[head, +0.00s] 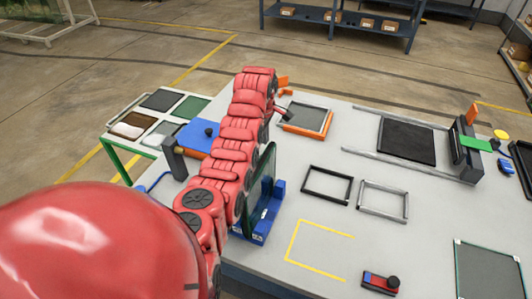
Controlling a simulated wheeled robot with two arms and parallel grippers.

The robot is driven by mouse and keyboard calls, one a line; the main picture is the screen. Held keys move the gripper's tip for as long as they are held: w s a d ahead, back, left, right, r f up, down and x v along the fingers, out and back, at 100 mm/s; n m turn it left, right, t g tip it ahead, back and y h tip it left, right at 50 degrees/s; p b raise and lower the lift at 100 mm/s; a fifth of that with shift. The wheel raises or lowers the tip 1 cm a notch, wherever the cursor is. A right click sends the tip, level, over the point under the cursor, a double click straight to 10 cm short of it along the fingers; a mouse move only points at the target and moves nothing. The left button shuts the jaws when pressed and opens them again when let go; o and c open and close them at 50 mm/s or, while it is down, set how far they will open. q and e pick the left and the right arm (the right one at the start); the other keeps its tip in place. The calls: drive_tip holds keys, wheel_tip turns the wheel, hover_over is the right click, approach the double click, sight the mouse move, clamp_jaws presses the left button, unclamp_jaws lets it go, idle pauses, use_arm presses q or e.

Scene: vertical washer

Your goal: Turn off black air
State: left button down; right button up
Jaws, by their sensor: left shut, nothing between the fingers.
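No part is clearly marked as the black air control. A small red and blue unit with a black knob (380,282) lies at the table's front edge. A blue block with a black knob (205,131) is at the table's left side. My left arm reaches in from the left across the table. Its dark gripper (287,116) is shut and empty beside the orange-edged frame (306,119), small and partly hidden by my arm. I cannot tell whether it touches the frame. My right gripper is out of view.
A blue stand with a glass pane (262,210) is partly behind my arm. A black frame (327,185) and a grey frame (384,201) lie mid-table. A black panel (406,141) sits between rails at the back right. A yellow-taped area (315,250) is clear.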

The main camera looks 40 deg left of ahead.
use_arm(q)
drive_tip(key=r, duration=0.2)
drive_tip(key=r+b, duration=0.1)
drive_tip(key=r, duration=0.1)
drive_tip(key=a+r, duration=0.1)
drive_tip(key=r, duration=0.1)
drive_tip(key=shift+w, duration=0.3)
drive_tip(key=shift+d, duration=0.1)
